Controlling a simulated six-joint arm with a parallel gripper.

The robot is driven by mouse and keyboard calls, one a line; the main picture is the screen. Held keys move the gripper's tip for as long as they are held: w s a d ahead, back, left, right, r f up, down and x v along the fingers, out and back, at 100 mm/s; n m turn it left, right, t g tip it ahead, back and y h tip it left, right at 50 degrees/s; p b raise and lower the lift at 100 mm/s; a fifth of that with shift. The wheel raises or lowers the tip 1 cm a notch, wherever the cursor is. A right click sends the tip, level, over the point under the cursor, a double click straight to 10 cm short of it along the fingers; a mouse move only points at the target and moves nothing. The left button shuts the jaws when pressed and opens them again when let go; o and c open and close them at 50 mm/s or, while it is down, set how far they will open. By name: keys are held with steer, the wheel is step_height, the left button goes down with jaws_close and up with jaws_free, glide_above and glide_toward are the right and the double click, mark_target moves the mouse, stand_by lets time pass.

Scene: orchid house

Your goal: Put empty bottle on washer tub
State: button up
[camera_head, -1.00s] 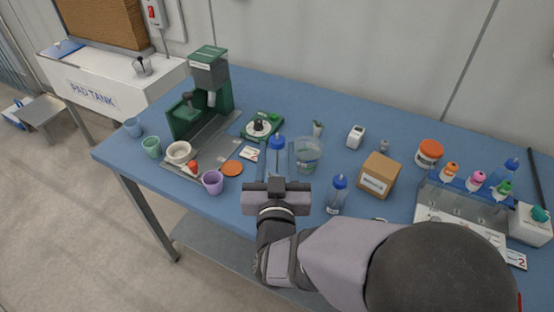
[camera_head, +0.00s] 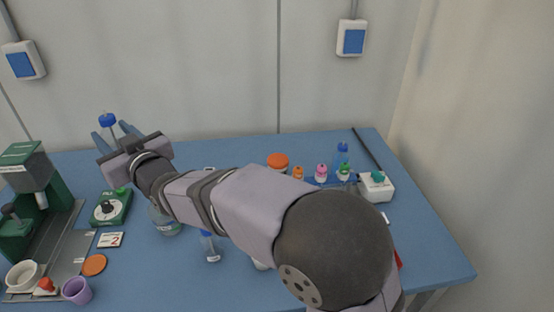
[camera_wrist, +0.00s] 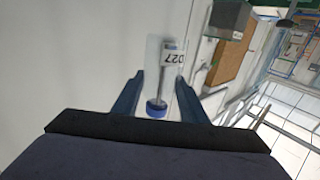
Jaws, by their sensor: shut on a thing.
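My gripper (camera_head: 115,136) is shut on a clear bottle with a blue cap (camera_head: 107,120). It holds the bottle in the air above the back left of the table. In the wrist view the bottle (camera_wrist: 172,58) sits between the two dark blue fingers (camera_wrist: 160,95), its cap towards my gripper and a label reading about "D27" on its side. No liquid shows in it. A clear round tub (camera_head: 163,222) stands on the blue table below my arm, partly hidden by it; I take it for the washer tub. The bottle is apart from the tub.
Another blue-capped bottle (camera_head: 210,246) stands right of the tub. A green device with a knob (camera_head: 110,207) and a green machine (camera_head: 36,190) are at left, with a purple cup (camera_head: 77,290) in front. An orange-lidded jar (camera_head: 278,162) and small capped bottles stand at the back right.

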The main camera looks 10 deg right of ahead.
steer(key=w+d+r+n+g+y, duration=0.25)
steer(key=w+d+r, duration=0.2)
steer(key=w, duration=0.25)
steer(key=n+g+y, duration=0.3)
steer(key=g, duration=0.2)
glide_above(278, 159)
step_height(278, 159, down, 11)
steer(key=shift+t+h, duration=0.25)
steer(key=shift+f+p, duration=0.45)
steer(key=shift+f, duration=4.7)
steer(key=shift+f+b, duration=0.3)
steer(key=o, duration=1.1)
steer(key=shift+r, duration=0.1)
